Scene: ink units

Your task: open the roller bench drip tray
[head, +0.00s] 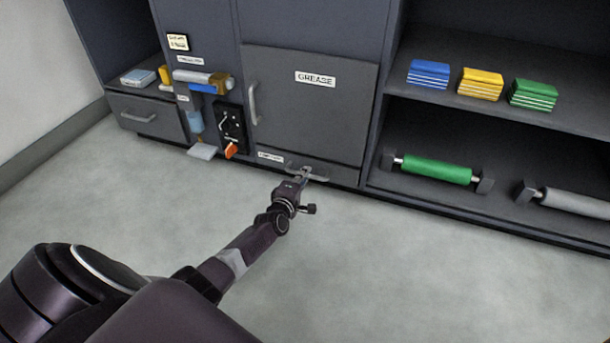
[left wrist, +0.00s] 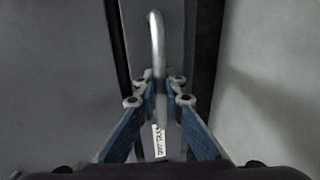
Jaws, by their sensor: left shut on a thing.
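The drip tray (head: 330,176) is a low, dark front at the foot of the grey cabinet, below the GREASE door. A small white label, too blurred to read, sits at its upper left. Its pale bar handle (head: 318,178) shows in part; in the left wrist view the handle (left wrist: 156,40) runs up between the fingers. My left gripper (head: 303,174) is shut on this handle, and its blue-sided fingers (left wrist: 158,88) close around the bar from both sides. The tray front looks about flush with the cabinet. My right gripper is not in view.
The GREASE door (head: 305,115) above is shut. A small grey drawer (head: 148,113) is at the left. An orange-handled switch (head: 231,150) juts out nearby. Open shelves at right hold coloured blocks (head: 481,84) and a green roller (head: 436,170). The floor (head: 400,270) in front is clear.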

